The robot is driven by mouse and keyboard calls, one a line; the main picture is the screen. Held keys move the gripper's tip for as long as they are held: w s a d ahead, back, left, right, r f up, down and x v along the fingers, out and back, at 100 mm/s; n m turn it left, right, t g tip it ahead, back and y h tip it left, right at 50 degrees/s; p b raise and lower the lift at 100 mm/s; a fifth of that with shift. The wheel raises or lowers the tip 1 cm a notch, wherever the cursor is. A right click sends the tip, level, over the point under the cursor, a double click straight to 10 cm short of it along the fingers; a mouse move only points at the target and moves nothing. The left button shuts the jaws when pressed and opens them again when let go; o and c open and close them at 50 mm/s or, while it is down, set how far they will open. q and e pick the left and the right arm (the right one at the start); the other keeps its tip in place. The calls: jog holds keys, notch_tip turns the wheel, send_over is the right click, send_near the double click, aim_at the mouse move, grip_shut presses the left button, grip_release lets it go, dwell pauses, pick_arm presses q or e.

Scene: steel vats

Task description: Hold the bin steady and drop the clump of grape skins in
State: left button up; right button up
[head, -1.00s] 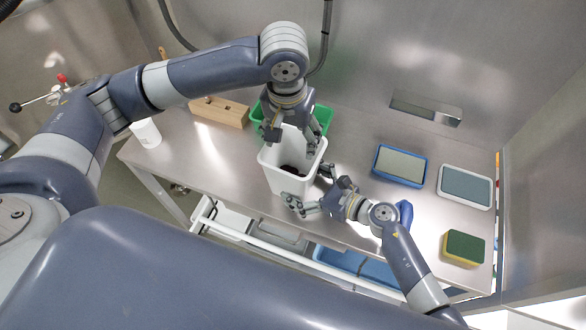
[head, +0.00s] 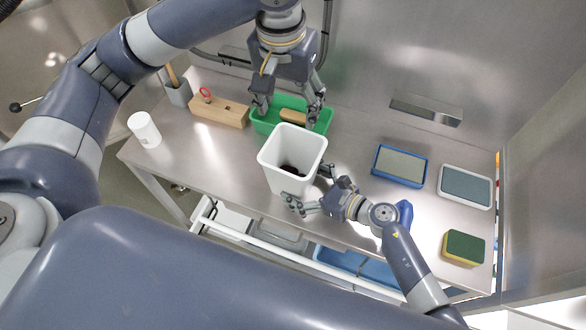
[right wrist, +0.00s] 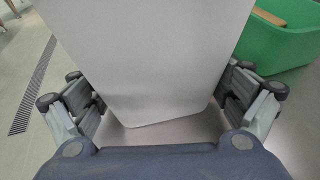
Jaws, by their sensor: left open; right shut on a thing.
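A white bin (head: 266,171) stands upright on the steel table, and its wall fills the middle of the right wrist view (right wrist: 150,55). A dark clump of grape skins (head: 291,171) lies at the bottom inside the bin. My right gripper (head: 308,190) is shut on the bin, with its fingers on either side of the lower walls; they also show in the right wrist view (right wrist: 160,100). My left gripper (head: 288,108) is open and empty, above and behind the bin, over the green tub.
A green tub (head: 262,126) with a wooden-handled item (head: 293,117) stands behind the bin. A wooden block (head: 218,112) and white cup (head: 145,130) are at left.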

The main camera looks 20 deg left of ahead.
jog(key=o, duration=0.5)
jog(key=v, duration=1.2)
jog(key=shift+s, duration=0.2)
